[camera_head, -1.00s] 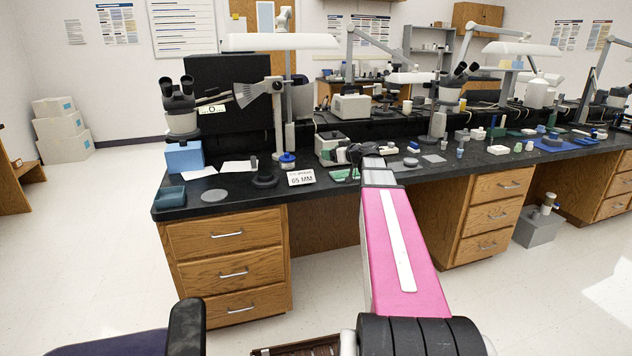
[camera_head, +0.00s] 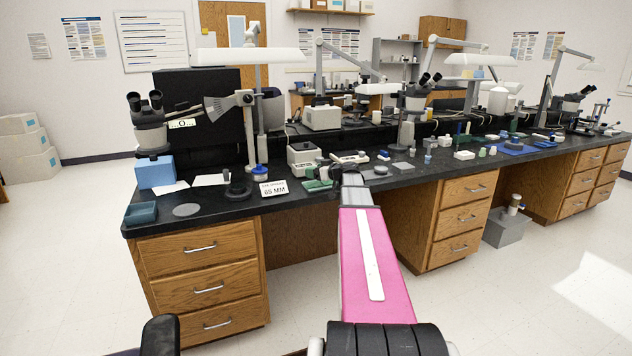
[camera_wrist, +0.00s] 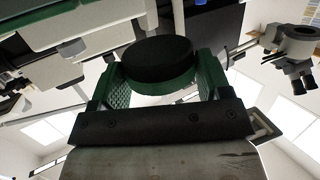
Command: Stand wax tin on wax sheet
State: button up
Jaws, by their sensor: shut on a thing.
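My gripper (camera_wrist: 158,72) has green ridged fingers. It is shut on a dark round tin (camera_wrist: 158,60) with a green lower edge, probably the wax tin; the wrist view shows it between the fingers. In the head view my gripper reaches the front part of the black bench, and its fingers and the tin are too small to make out.
A 65 MM card (camera_head: 273,188) stands left of my gripper. A scale-like device (camera_head: 349,157) and a beige device (camera_head: 304,155) stand behind. Small containers crowd the bench to the right. A blue-grey tray (camera_head: 141,213) and a grey disc (camera_head: 186,210) lie at the left end.

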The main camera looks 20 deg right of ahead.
aim_at(316, 185)
jog(key=shift+d+f, duration=0.1)
jog(key=shift+f, duration=1.95)
jog(key=shift+f, duration=0.1)
jog(key=o, duration=1)
jog(key=shift+c, duration=0.2)
jog(key=v, duration=1.2)
